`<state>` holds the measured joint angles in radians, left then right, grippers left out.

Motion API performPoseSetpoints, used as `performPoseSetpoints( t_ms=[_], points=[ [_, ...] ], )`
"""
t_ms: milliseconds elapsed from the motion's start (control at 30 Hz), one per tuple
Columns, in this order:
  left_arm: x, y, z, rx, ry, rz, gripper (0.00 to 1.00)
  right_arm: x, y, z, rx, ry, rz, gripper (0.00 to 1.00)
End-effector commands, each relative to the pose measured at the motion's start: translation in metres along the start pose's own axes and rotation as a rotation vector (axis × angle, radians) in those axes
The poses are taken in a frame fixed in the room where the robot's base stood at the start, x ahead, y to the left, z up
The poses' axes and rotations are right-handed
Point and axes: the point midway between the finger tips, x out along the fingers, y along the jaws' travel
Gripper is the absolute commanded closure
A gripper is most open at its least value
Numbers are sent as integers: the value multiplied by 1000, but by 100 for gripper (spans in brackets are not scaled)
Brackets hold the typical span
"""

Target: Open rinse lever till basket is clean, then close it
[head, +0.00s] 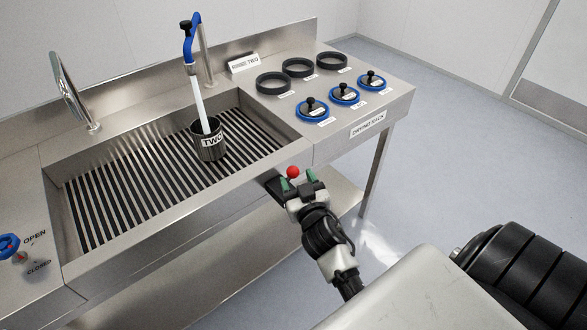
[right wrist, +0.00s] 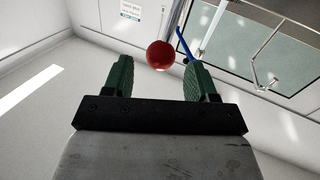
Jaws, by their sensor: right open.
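A dark basket (head: 209,141) labelled TWO stands upright on the sink's slatted grate. A white stream (head: 201,104) runs down into it from the blue rinse spout (head: 191,50), which has a black knob on top. At the far left, a blue-handled lever (head: 9,246), partly cut off by the frame edge, sits beside OPEN and CLOSED labels. My left gripper is not in view.
The drying rack at right holds several black rings (head: 298,67) and blue-rimmed lids (head: 344,94). Floor right is clear.

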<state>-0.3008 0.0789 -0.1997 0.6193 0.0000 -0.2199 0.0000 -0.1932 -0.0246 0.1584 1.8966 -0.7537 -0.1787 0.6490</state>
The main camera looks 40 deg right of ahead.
Motion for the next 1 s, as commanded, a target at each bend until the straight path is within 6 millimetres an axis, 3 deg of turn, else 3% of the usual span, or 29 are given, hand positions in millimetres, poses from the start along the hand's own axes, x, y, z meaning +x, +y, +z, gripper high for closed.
performPoseSetpoints(
  t_ms=[200,567,933,1000],
  points=[
    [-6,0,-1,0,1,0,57,28,0,-1,0,0,0,42],
    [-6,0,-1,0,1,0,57,33,0,0,1,-1,0,42],
    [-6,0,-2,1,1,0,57,33,0,1,1,-1,0,96],
    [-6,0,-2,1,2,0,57,33,0,1,1,-1,0,100]
  ],
)
